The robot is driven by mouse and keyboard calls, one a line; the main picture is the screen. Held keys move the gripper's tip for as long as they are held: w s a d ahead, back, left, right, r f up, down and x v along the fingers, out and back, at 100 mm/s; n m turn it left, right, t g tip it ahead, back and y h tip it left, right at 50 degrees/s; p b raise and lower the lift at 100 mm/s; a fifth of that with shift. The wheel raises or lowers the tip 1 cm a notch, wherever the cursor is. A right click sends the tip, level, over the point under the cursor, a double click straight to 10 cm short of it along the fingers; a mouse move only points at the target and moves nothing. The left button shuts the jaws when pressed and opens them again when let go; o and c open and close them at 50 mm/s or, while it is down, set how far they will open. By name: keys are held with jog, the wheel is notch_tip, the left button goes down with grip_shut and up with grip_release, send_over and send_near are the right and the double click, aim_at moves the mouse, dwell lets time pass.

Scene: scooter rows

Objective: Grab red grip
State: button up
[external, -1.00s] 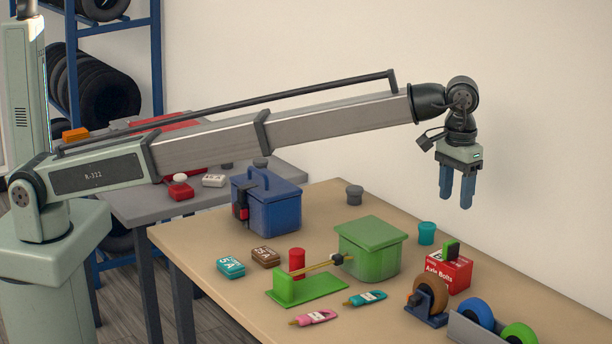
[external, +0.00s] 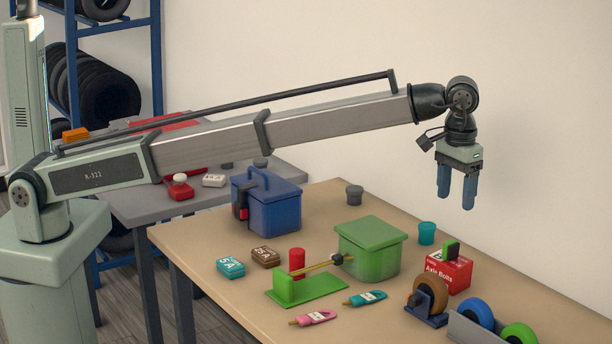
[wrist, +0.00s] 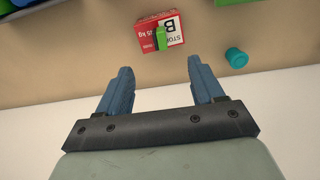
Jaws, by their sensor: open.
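A red cylinder (external: 297,263), which looks like the red grip, stands upright on the tan table behind a green stand with a thin yellowish rod. The stand and rod partly hide its lower part. It does not show in the wrist view. My gripper (external: 456,203) is open and empty, high above the table's back right area, well to the right of the red cylinder. In the wrist view my gripper (wrist: 159,67) has both blue fingers apart with nothing between them.
A green lidded box (external: 370,249) stands right of the red cylinder. A blue toolbox (external: 268,208) is at the back left. A teal cylinder (external: 427,233) and a red Axle Bolts box (external: 447,275) are below my gripper; several wheels stand at the front right.

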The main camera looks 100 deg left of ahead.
jog(key=n, duration=0.3)
send_over(297, 251)
notch_tip(297, 251, down, 4)
jog(key=shift+f, duration=6.85)
jog(key=shift+c, duration=0.2)
jog(key=c, duration=1.1)
